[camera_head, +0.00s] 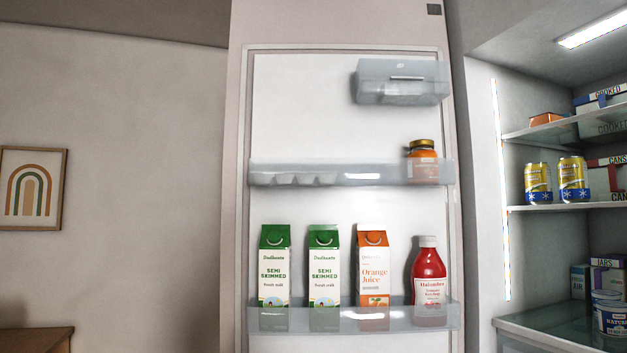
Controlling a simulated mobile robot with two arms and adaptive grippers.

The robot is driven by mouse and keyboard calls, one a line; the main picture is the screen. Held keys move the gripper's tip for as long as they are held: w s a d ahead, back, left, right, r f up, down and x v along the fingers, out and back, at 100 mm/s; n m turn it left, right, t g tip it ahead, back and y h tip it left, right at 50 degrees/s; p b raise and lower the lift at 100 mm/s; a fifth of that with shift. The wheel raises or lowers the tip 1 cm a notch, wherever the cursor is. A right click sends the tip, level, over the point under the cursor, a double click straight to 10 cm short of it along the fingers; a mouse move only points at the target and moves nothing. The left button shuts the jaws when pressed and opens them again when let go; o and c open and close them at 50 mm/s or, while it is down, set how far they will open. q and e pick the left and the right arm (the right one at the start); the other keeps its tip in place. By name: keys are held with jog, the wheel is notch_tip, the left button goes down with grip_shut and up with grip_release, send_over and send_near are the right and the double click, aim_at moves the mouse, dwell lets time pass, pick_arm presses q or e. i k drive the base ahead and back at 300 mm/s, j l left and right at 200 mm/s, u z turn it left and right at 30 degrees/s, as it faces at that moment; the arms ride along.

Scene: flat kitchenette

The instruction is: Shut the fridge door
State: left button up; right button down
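The fridge door (350,215) stands wide open in the middle of the head view, its inner side facing me. Its hinge side is at the right, next to the lit fridge interior (540,235). The door's lower shelf holds two green milk cartons (275,270), an orange juice carton (373,270) and a red bottle (429,275). The middle shelf holds a jar (422,160) and an egg tray (300,178). A clear lidded box (402,82) is at the top. The door's lower edge is out of frame. Neither gripper is in view.
The fridge shelves at the right hold yellow cans (572,180), boxes (605,275) and tubs (610,315). A wooden furniture top (35,340) is at the lower left, below a framed rainbow picture (32,188) on the wall. The wall left of the door is otherwise bare.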

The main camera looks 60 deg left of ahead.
aim_at(310, 138)
jog(key=k+z, duration=0.2)
jog(key=z, duration=0.15)
jog(key=k+z, duration=0.35)
jog(key=k+l+z, duration=0.1)
jog(key=z, duration=0.2)
jog(key=k+j, duration=0.15)
jog(key=j, duration=0.5)
jog(key=k+j, duration=0.15)
jog(key=j, duration=0.5)
jog(key=k+j, duration=0.2)
jog(key=j, duration=0.45)
jog(key=k+j+z, duration=0.1)
jog(key=j, duration=0.55)
jog(key=k+j, duration=0.25)
jog(key=j, duration=0.4)
jog(key=k+j, duration=0.15)
jog(key=j, duration=0.5)
jog(key=k+j, duration=0.2)
jog(key=j, duration=0.4)
jog(key=k+j, duration=0.2)
jog(key=j, duration=0.45)
jog(key=i+z, duration=0.05)
